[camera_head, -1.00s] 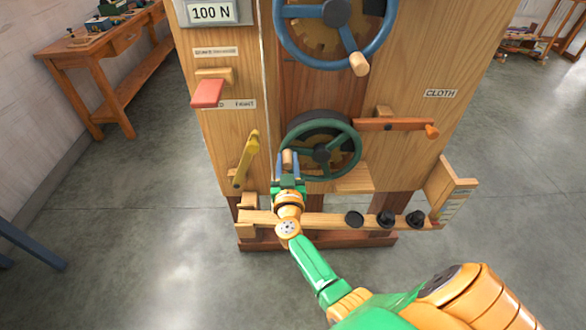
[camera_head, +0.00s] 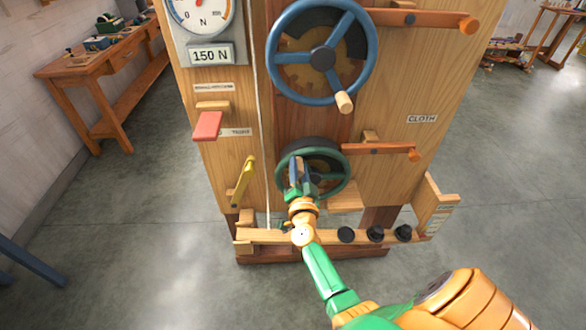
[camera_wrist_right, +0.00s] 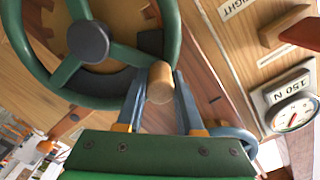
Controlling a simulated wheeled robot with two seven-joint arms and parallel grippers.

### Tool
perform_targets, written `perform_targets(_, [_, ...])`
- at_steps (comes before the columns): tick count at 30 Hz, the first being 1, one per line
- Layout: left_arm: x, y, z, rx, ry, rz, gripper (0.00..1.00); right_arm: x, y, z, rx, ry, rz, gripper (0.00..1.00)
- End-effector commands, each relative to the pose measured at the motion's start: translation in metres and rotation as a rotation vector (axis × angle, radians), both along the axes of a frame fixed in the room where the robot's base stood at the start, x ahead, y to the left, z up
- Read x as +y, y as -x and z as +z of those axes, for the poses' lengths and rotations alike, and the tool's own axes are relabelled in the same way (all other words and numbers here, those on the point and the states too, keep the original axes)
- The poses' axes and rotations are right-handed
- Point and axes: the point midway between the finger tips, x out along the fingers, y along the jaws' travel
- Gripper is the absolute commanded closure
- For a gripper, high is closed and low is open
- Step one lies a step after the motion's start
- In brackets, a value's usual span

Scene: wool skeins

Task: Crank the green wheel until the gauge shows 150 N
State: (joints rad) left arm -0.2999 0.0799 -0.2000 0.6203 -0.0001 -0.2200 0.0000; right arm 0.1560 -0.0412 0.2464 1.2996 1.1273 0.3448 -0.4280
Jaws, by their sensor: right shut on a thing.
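The green wheel (camera_head: 340,190) is on the lower front of the wooden machine, with a dark hub and spokes. My right gripper (camera_head: 297,165) is at the wheel's upper left. In the right wrist view its two blue-grey fingers are shut on the wheel's pale wooden crank handle (camera_wrist_right: 160,82). In the head view the gripper mostly hides this handle. The gauge dial (camera_head: 201,14) is at the top left, cut by the frame's edge. The readout (camera_head: 210,55) under it shows 150 N, and it also shows upside down in the right wrist view (camera_wrist_right: 290,87). My left gripper is out of view.
A larger blue wheel (camera_head: 367,52) with its own wooden handle (camera_head: 344,102) is above. A red lever (camera_head: 208,125) and a yellow lever (camera_head: 243,182) are on the left. An orange-tipped bar (camera_head: 385,149) juts out to the right. Black knobs (camera_head: 375,233) line the lower rail.

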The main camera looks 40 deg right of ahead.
Motion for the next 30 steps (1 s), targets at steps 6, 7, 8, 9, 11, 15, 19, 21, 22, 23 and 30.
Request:
perform_targets(6, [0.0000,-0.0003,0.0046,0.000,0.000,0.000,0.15,-0.0067,0.0032,0.0065,-0.043,-0.057,-0.003,1.00])
perform_targets(7, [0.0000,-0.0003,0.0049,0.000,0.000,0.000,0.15,-0.0072,0.0034,0.0067,-0.046,-0.063,-0.003,1.00])
perform_targets(8, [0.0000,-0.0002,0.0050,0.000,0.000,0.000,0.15,-0.0076,0.0037,0.0068,-0.049,-0.067,-0.003,1.00])
perform_targets(9, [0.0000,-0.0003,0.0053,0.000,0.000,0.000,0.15,-0.0080,0.0040,0.0070,-0.052,-0.073,-0.003,1.00])
perform_targets(11, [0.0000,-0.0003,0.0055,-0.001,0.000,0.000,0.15,-0.0086,0.0043,0.0071,-0.056,-0.078,-0.004,1.00])
perform_targets(15, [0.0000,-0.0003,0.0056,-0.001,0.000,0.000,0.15,-0.0091,0.0045,0.0071,-0.060,-0.084,-0.004,1.00])
perform_targets(19, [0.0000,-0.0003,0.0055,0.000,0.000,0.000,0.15,-0.0092,0.0046,0.0071,-0.060,-0.084,-0.004,1.00])
perform_targets(21, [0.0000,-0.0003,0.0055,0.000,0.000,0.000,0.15,-0.0092,0.0046,0.0071,-0.060,-0.083,-0.005,1.00])
perform_targets(22, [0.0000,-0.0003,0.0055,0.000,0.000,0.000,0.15,-0.0092,0.0046,0.0071,-0.060,-0.083,-0.005,1.00])
perform_targets(23, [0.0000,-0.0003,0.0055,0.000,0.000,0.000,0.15,-0.0092,0.0046,0.0072,-0.060,-0.083,-0.005,1.00])
perform_targets(30, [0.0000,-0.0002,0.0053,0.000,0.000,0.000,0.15,-0.0087,0.0046,0.0060,-0.057,-0.084,-0.004,0.34])
